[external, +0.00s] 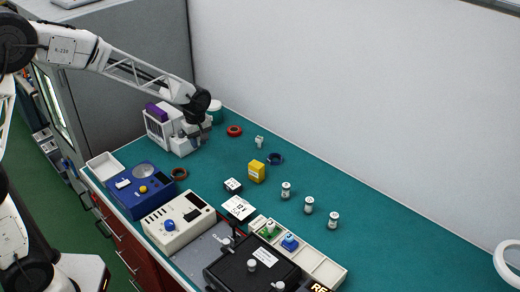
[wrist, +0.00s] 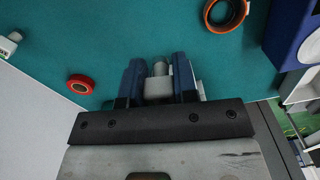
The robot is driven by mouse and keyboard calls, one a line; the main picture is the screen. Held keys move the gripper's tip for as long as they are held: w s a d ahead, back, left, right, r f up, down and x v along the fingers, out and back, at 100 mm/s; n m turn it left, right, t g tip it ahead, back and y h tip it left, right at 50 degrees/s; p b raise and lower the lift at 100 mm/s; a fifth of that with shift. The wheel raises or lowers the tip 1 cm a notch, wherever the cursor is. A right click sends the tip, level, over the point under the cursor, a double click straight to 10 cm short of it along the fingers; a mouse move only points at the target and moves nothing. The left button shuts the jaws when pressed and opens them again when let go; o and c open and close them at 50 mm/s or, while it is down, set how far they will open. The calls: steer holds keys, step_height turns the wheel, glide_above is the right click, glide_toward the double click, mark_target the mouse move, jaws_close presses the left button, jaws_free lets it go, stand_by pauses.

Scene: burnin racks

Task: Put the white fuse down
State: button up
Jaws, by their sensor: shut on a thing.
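My gripper (external: 197,141) is at the back left of the green bench, just right of a white machine. In the wrist view its two dark blue fingers (wrist: 158,82) are shut on a small pale piece, the white fuse (wrist: 159,70), with a rounded end poking out between them. In the external view the held fuse is hidden or too small to make out. The bench top (wrist: 165,25) shows beyond the fingertips; I cannot tell whether the fuse touches it.
The white machine (external: 165,130) with a purple part stands close beside my gripper. A red ring (external: 234,131), a small white piece (external: 259,142) and a brown ring (external: 180,174) lie around. A blue instrument (external: 143,190) stands in front. The bench between the rings is clear.

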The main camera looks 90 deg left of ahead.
stand_by(0.4)
steer(key=w+d+r+n, duration=0.1)
steer(key=w+d, duration=0.2)
steer(key=d, duration=0.4)
steer(key=w+d+r+n, duration=0.1)
steer(key=w+d, duration=0.3)
steer(key=d, duration=0.4)
steer(key=shift+w+d+r, duration=0.15)
steer(key=shift+w, duration=0.15)
steer(key=shift+w, duration=0.1)
glide_above(258, 165)
steer(key=shift+f, duration=0.75)
steer(key=shift+f, duration=0.1)
steer(key=shift+f, duration=1.65)
steer(key=shift+f, duration=0.15)
steer(key=o, duration=0.9)
